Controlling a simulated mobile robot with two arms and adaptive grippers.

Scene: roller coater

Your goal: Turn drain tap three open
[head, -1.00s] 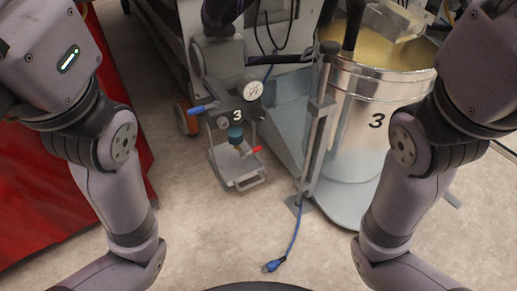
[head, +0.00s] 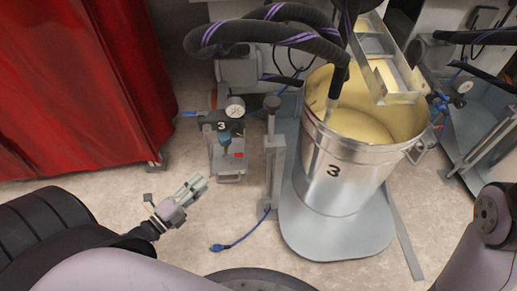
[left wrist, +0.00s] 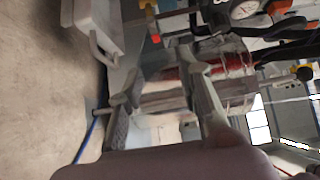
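The station marked 3 (head: 221,126) stands left of the steel drum, with a round gauge (head: 235,107) on top. A small red lever (head: 238,155) sits low on its front, and a blue lever (head: 189,114) sticks out to its left. I cannot tell for sure which lever is the drain tap. My left gripper (head: 198,184) is in front of and below the station, apart from it, pointing toward it. In the left wrist view its fingers (left wrist: 165,100) are spread with nothing between them, and a red-tipped part shows above. My right gripper is out of view.
The steel drum (head: 330,182) marked 3 holds yellow liquid and stands on a grey base. A grey post (head: 273,160) rises between station and drum. A blue cable (head: 240,238) lies on the floor. A red curtain (head: 80,80) hangs at left. Black hoses (head: 270,32) arch above.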

